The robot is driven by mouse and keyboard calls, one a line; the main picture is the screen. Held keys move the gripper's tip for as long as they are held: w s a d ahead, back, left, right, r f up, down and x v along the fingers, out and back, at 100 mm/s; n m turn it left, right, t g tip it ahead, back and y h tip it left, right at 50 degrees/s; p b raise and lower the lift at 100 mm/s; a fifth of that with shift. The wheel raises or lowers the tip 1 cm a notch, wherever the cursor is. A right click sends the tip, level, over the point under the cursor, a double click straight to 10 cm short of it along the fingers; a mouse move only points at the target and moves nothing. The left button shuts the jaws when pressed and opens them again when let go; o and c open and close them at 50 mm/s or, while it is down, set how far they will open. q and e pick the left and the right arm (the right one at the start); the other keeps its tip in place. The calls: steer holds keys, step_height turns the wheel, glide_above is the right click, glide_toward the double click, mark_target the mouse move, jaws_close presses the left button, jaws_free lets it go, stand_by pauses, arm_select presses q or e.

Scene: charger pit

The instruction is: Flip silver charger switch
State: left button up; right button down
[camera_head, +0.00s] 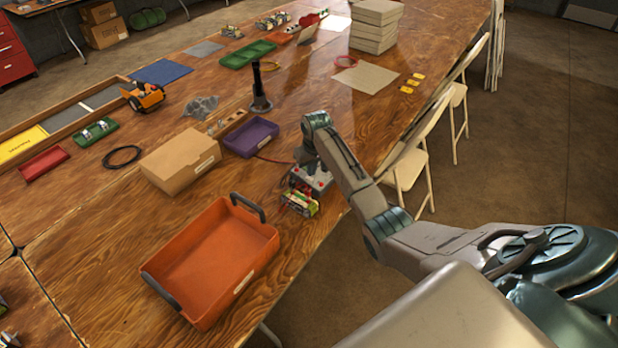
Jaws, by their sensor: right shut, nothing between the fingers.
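The silver charger (321,181) is a small grey box with red parts on top, near the right edge of the wooden table. A green and yellow pack (300,203) sits against its front side. My right arm reaches in from the right, over the charger. My right gripper (300,166) points down at the charger's back left corner, shut and empty. It is small here, and I cannot tell whether it touches the charger. The arm hides part of the charger, and I cannot make out the switch or its position. My left gripper is not in view.
An orange tray (268,233) stands in front of the charger, to the left. A purple tray (273,137), a cardboard box (183,157) and a black stand (258,85) are behind it. White folding chairs (408,168) line the table's right edge.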

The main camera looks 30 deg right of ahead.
mark_target(312, 179)
steer(key=shift+s+f+b, duration=0.1)
steer(key=shift+f+b, duration=0.4)
steer(key=shift+f, duration=0.65)
stand_by(0.6)
steer(key=shift+r+p, duration=0.95)
steer(key=shift+p, duration=0.3)
step_height(312, 179, up, 5)
steer(key=p, duration=0.5)
steer(key=shift+r, duration=0.1)
